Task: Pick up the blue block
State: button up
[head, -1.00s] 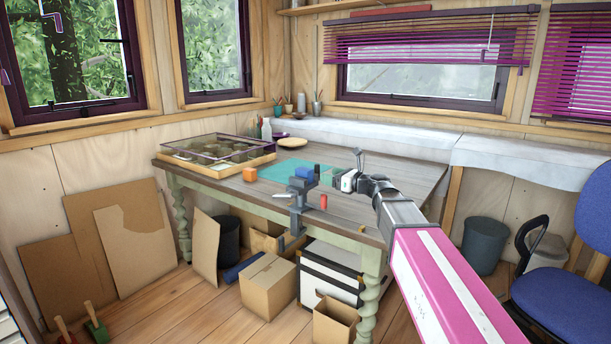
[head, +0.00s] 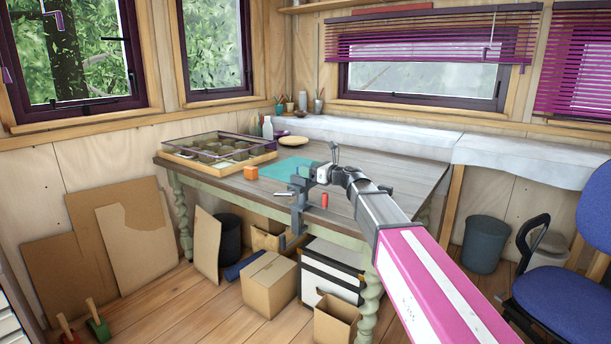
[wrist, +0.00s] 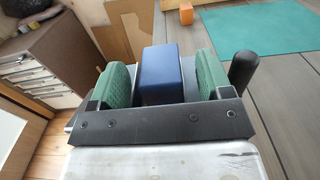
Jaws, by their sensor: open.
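The blue block (wrist: 161,72) lies between the two green finger pads of my gripper (wrist: 162,80) in the wrist view. The jaws are open, one pad on each side of the block, with a narrow gap visible on at least the left side. In the head view my gripper (head: 309,172) is at the grey vise (head: 299,205) on the table's front edge. There the block is hidden behind or within my gripper, so I cannot tell exactly what it rests on.
The wooden table (head: 350,210) holds a teal mat (head: 285,170), an orange cube (head: 250,172), a red cylinder (head: 325,200) and a glass-topped case (head: 218,150). Cardboard boxes (head: 267,285) stand below. A blue chair (head: 560,300) is at right. The table's right part is clear.

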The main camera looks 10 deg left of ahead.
jog(key=c, duration=1)
